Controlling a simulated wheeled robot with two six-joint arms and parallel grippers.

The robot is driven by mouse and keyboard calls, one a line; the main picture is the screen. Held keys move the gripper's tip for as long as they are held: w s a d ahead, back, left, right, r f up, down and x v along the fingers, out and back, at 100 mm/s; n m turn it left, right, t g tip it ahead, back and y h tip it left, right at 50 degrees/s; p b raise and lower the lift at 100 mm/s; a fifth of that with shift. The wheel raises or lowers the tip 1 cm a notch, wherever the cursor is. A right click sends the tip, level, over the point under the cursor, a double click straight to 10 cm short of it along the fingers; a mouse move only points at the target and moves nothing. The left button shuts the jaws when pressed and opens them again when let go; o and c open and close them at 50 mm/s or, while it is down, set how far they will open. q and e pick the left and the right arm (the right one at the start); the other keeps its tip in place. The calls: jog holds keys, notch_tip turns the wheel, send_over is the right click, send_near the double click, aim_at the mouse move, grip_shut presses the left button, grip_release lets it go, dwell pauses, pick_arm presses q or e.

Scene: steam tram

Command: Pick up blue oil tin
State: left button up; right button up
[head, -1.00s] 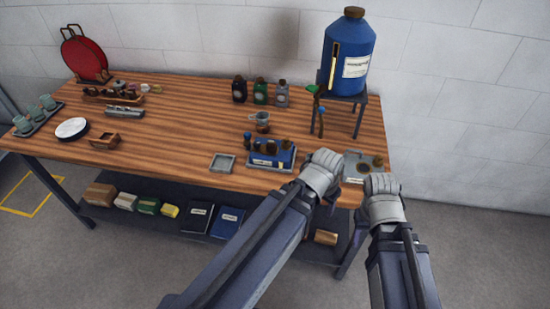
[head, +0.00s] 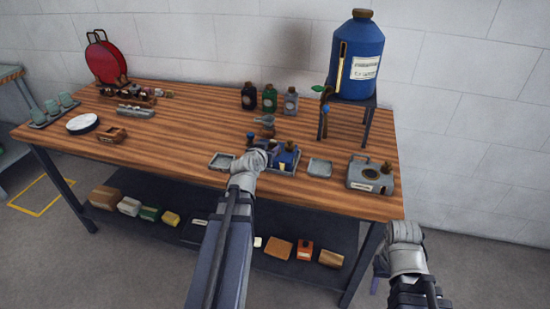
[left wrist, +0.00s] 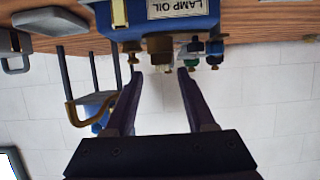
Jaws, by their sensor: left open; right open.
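The blue oil tin (head: 288,158) stands on the table near its front edge, in a low grey tray, with a brown cap on top. My left gripper (head: 250,158) is just left of it in the head view and partly covers that group. In the left wrist view the picture is upside down; a blue tin (left wrist: 200,24) with a "LAMP OIL" label and brown cap is ahead of the open left fingers (left wrist: 159,72). The cap lies roughly in line with the gap; I cannot tell if anything touches. My right gripper (head: 404,232) is low, off the table's front right corner.
A large blue tank (head: 358,60) stands on a dark stand at the back right. Three bottles (head: 269,98) stand behind the tin. A shallow grey dish (head: 320,168) and a grey metal box (head: 371,176) are to its right.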

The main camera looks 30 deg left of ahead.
aim_at(273, 144)
pick_arm(q)
jog(key=shift+b+x, duration=1.45)
jog(key=shift+x, duration=2.4)
jog(key=shift+s+a, duration=0.1)
jog(key=shift+f, duration=0.1)
grip_shut()
jog(key=shift+s, duration=0.1)
